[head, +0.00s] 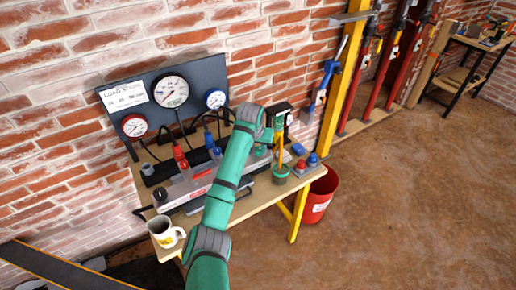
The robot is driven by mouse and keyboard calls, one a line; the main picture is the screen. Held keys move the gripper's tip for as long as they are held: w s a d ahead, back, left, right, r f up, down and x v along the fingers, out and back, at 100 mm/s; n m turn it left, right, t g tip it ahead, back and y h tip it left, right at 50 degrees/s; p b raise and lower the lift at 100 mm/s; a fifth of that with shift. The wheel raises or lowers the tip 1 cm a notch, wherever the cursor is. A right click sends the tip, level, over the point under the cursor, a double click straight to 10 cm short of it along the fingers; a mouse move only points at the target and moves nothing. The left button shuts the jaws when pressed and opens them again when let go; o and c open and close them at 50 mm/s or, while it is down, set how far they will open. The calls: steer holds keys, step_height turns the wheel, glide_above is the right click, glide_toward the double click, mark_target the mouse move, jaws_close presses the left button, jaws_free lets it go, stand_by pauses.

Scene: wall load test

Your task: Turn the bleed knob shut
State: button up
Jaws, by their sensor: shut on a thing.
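My green arm rises from the bottom of the head view and bends at a grey and green joint over the workbench. My gripper is hidden behind the arm, so I cannot see what its jaws touch. A long grey rig (190,189) lies on the bench, with a red-handled part (181,160) and a blue part (213,147) standing at it. A small dark knob-like piece (160,195) is at the rig's left end. I cannot tell which piece is the bleed knob, and the arm covers part of the rig.
A dark gauge panel (145,82) stands behind the bench (262,199). A white mug (165,232) is at its front left corner. A green pot (280,174), a red knob (300,165) and a blue knob (313,159) sit right. A red bucket (320,195) stands on the floor.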

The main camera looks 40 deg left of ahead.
steer(key=shift+a+m, duration=0.1)
steer(key=shift+m, duration=0.2)
steer(key=m+h, duration=0.1)
steer(key=m, duration=0.3)
steer(key=shift+a+h, duration=0.1)
steer(key=shift+h, duration=0.2)
steer(key=m+h, duration=0.1)
steer(key=m, duration=0.3)
steer(key=shift+a+r+m+h, duration=0.1)
steer(key=shift+a+m+h, duration=0.05)
steer(key=shift+m+h, duration=0.2)
steer(key=m+h, duration=0.1)
steer(key=m, duration=0.3)
steer(key=shift+w+g+h, duration=0.2)
steer(key=shift+g+h, duration=0.15)
steer(key=shift+g, duration=0.05)
steer(key=shift+a+m+g+h, duration=0.1)
steer(key=shift+m+g+h, duration=0.3)
steer(key=shift+m, duration=1.35)
steer(key=shift+w+m+g, duration=0.1)
steer(key=shift+m+g, duration=0.2)
steer(key=shift+m, duration=0.4)
steer(key=o, duration=1.1)
steer(key=shift+c, duration=0.2)
